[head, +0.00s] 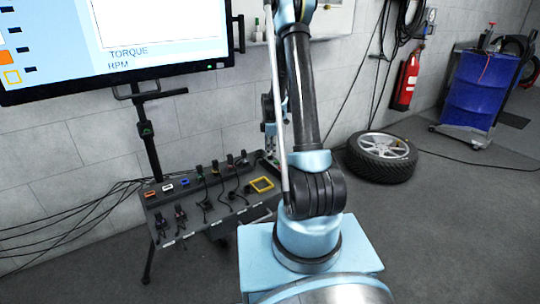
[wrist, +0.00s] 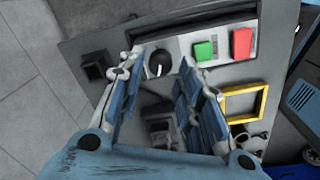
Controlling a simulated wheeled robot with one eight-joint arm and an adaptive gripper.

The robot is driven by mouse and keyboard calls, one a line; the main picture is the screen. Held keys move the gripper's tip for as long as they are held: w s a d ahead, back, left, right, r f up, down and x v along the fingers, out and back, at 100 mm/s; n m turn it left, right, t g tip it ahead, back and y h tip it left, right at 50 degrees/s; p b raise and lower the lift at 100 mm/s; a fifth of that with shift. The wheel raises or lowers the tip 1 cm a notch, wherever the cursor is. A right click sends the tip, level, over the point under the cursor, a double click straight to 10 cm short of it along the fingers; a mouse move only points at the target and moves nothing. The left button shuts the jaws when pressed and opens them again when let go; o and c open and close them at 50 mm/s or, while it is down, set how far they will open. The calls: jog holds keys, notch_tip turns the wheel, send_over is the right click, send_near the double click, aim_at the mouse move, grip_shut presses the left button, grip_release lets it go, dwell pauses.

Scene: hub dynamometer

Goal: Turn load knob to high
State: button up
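The load knob (wrist: 159,63) is a round black dial with a white pointer line, set on a light strip of a grey control panel (wrist: 88,50) in the wrist view. My gripper (wrist: 160,62) is open, with its two blue-padded fingers on either side of the knob as seen from the wrist. No contact with the knob is clear, and I cannot tell how far the tips are from it. No label for high can be read. In the head view my arm hides the knob and much of the gripper.
A green button (wrist: 204,50) and a red button (wrist: 242,43) sit right of the knob. A yellow square frame (wrist: 245,104) is below them. In the head view, a connector panel (head: 168,212) with cables stands below a monitor (head: 150,70). A tyre (head: 381,157) lies on the floor.

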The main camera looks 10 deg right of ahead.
jog(key=shift+f, duration=1.4)
grip_shut()
